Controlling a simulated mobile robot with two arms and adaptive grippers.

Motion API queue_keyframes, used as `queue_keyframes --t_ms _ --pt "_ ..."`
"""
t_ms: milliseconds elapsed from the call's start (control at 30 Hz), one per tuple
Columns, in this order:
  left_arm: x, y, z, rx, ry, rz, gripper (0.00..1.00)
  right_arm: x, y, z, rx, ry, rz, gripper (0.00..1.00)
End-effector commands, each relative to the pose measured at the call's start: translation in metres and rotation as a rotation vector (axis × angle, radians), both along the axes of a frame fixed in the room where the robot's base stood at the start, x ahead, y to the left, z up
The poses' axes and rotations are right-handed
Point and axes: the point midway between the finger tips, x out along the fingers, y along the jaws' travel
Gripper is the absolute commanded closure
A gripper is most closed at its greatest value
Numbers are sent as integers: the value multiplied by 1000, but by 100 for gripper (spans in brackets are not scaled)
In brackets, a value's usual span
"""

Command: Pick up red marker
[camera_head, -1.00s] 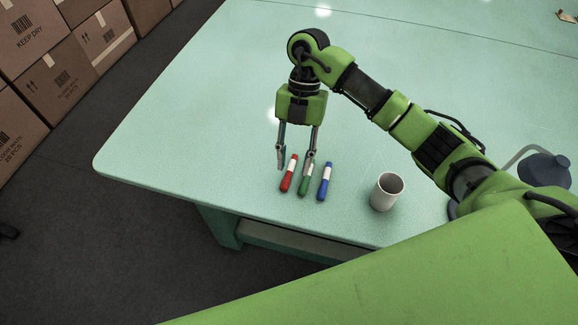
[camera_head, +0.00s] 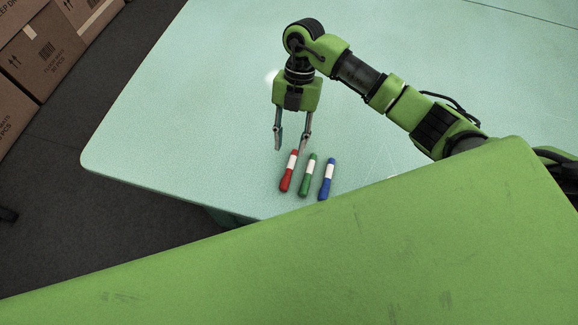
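The red marker (camera_head: 285,183) lies on the pale green table, leftmost of three markers, with a white band around its middle. My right gripper (camera_head: 290,147) is open, its fingers pointing down near the far end of the red marker. One fingertip is to the left of that end and the other to its right. Nothing is between the fingers that I can see as held, and I cannot tell how high the tips are above the table. My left gripper is not in view.
A green marker (camera_head: 304,188) and a blue marker (camera_head: 324,192) lie close beside the red one, to its right. The table (camera_head: 180,110) is clear to the left and behind. Cardboard boxes (camera_head: 45,45) stand on the floor at the upper left.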

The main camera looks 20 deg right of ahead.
Motion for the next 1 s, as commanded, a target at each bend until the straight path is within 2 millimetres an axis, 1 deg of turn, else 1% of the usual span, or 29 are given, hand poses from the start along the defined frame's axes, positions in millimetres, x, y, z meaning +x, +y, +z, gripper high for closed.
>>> queue_keyframes --t_ms 33,100,167,267,367,500,633,733,933,967,1000 --pt "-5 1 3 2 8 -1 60 -3 2 -6 0 4 0 68" --pt "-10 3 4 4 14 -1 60 -5 3 -14 0 2 -2 68" --pt "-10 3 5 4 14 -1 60 -7 4 -18 -1 2 -1 68" --pt "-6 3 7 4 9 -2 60 -9 5 -22 0 1 -1 68" --pt "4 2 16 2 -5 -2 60 -17 7 -28 0 4 0 68" --pt "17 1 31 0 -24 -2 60 -32 11 -43 -1 5 -1 68" --pt "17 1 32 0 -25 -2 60 -35 14 -60 0 3 -1 68" --pt "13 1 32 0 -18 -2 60 -35 15 -65 -1 -1 -1 68" --pt "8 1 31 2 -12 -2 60 -35 15 -66 -1 -1 -1 68" --pt "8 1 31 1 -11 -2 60 -35 15 -66 -1 -2 0 75" --pt "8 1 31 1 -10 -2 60 -35 15 -66 -1 -1 -1 86"
